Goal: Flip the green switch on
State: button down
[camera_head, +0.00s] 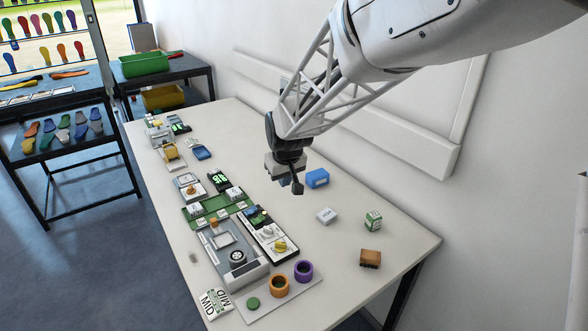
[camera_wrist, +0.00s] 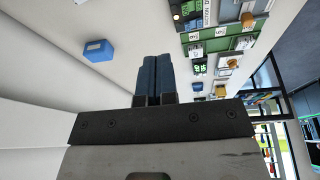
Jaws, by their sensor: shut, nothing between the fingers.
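My gripper (camera_head: 297,188) hangs above the back middle of the table, between the row of devices and the wall. In the wrist view its two dark fingers (camera_wrist: 153,78) are together with nothing between them. A black-and-white control panel (camera_head: 268,234) lies in the device row to the front left of the gripper. It carries a green part (camera_head: 257,214), a white knob and a yellow knob. I cannot tell for certain whether the green part is the switch, nor its position. The gripper is apart from the panel. A green board (camera_head: 205,220) with white labelled blocks lies beside it.
A blue block (camera_head: 317,178) lies just right of the gripper; it also shows in the wrist view (camera_wrist: 98,50). A white box (camera_head: 326,216), a green-and-white cube (camera_head: 373,221) and a brown block (camera_head: 370,258) stand on the right. A grey machine (camera_head: 232,256) stands in front. Bare tabletop surrounds the blocks.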

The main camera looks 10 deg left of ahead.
jog(key=n, duration=0.1)
send_over(262, 215)
jog(key=s+d, duration=0.2)
jog(key=s, duration=0.2)
jog(key=x, duration=0.4)
jog(key=shift+s+f, duration=0.25)
jog(key=shift+s, duration=0.15)
jog(key=shift+f, duration=0.1)
jog(key=x, duration=1.2)
jog(key=shift+d, duration=0.2)
jog(key=shift+d+f, duration=0.1)
jog(key=shift+f, duration=0.75)
